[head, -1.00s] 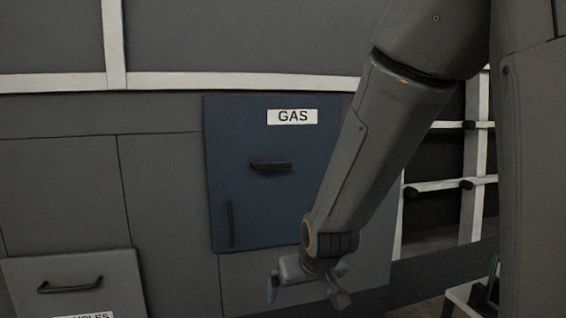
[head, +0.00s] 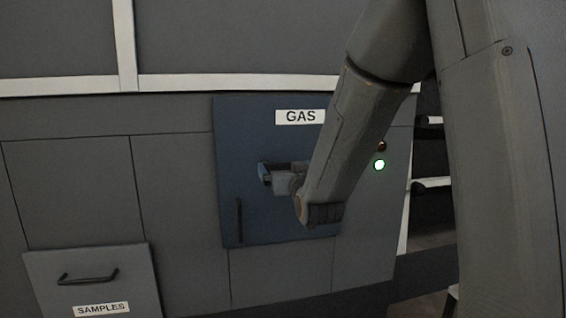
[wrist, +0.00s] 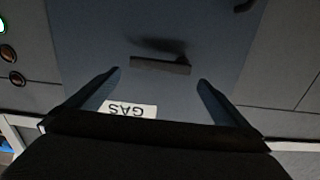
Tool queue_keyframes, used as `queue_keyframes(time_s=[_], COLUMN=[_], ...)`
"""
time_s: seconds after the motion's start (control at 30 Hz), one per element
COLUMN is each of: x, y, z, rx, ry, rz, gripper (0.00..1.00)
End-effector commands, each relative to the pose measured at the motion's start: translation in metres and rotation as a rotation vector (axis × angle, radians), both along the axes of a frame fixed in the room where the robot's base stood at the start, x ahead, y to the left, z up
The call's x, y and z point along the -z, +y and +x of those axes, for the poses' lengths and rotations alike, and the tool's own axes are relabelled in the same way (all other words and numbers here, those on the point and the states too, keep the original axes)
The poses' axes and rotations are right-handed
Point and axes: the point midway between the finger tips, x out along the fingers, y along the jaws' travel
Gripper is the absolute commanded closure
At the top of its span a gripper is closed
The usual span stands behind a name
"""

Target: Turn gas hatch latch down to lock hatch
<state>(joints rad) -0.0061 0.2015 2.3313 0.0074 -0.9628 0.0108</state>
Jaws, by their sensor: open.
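The blue gas hatch (head: 233,130) is flush in the grey wall, with a white GAS label (head: 300,117) near its top. In the wrist view, the dark latch bar (wrist: 160,65) lies horizontally on the hatch (wrist: 85,40). My gripper (head: 265,173) is in front of the hatch's middle, at about the latch's height, and mostly hides the latch in the head view. In the wrist view my gripper (wrist: 160,76) is open, with one finger on each side of the latch bar. I cannot tell how much depth is left between them. A vertical dark handle (head: 239,222) is at the hatch's lower left.
A samples drawer (head: 92,295) with a dark handle is at the lower left. A lit green light (head: 379,165) and a dark red one (head: 381,146) are right of the hatch. Open shelving (head: 430,185) stands farther right, partly behind my arm.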

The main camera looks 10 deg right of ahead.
Motion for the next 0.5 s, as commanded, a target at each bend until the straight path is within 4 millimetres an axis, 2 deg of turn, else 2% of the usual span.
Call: queue_keyframes(time_s=[0.2, 0.5], x=[-0.001, 0.0], y=[0.0, 0.0], z=[0.027, 0.041], rx=[0.0, 0.0], ry=[0.001, 0.001], rz=[0.0, 0.0], gripper=[0.0, 0.0])
